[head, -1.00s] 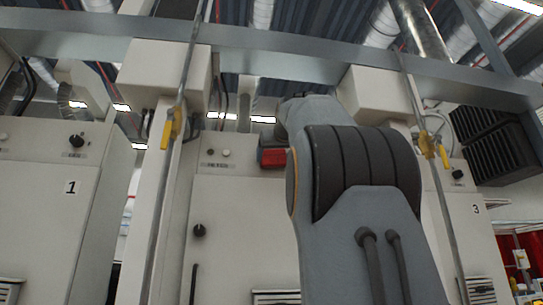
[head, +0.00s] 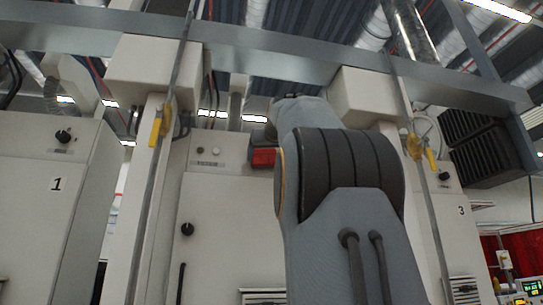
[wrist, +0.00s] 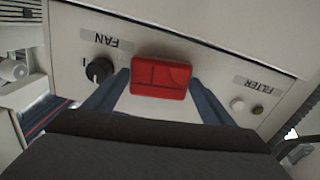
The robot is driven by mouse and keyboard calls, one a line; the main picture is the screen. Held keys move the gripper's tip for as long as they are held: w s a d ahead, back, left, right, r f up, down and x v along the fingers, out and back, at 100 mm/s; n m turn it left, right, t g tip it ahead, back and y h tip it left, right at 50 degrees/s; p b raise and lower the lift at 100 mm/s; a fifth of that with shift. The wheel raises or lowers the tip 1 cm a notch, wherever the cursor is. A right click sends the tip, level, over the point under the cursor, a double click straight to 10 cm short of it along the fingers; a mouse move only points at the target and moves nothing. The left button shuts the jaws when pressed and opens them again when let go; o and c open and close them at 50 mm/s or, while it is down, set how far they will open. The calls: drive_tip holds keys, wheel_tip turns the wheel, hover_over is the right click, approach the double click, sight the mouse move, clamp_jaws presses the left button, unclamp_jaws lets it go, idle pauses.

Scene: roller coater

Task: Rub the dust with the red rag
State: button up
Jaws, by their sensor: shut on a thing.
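The red rag (wrist: 160,77) is a small folded red block with dark seam lines, in the middle of the wrist view. My gripper (wrist: 160,92) is shut on it, with a blue-grey finger at each side. In the head view the rag (head: 263,157) shows left of my arm, in front of the upper part of the middle cabinet. The rag is close to the cabinet's panel; I cannot tell if it touches. I cannot make out any dust in either view. My arm hides part of the middle cabinet in the head view.
The middle cabinet's panel has a black FAN knob (wrist: 99,70) and a FILTER label (wrist: 256,84) beside small buttons, on either side of the rag. A metal beam (head: 240,52) runs overhead. Thin rods with yellow handles (head: 158,128) hang before the cabinets.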

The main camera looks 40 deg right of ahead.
sight(270, 152)
drive_tip(key=shift+w+a+r, duration=0.4)
drive_tip(key=shift+w+a, duration=0.05)
drive_tip(key=shift+a, duration=0.2)
drive_tip(key=shift+w+a+r, duration=0.4)
drive_tip(key=shift+a+r, duration=0.05)
drive_tip(key=shift+a, duration=0.25)
drive_tip(key=shift+w+a+r, duration=0.4)
drive_tip(key=shift+w+a, duration=0.05)
drive_tip(key=shift+a, duration=0.2)
drive_tip(key=shift+s+d, duration=0.65)
drive_tip(key=shift+d, duration=0.4)
drive_tip(key=shift+s+d, duration=0.6)
drive_tip(key=shift+d, duration=0.4)
drive_tip(key=shift+s+d, duration=0.65)
drive_tip(key=shift+d, duration=0.4)
drive_tip(key=shift+a+f, duration=0.1)
drive_tip(key=shift+w+a, duration=0.1)
drive_tip(key=shift+w, duration=0.05)
drive_tip(key=w+a, duration=0.3)
drive_tip(key=a, duration=0.2)
drive_tip(key=shift+w+a, duration=0.25)
drive_tip(key=shift+a, duration=0.15)
drive_tip(key=b+v, duration=0.2)
drive_tip(key=v, duration=0.4)
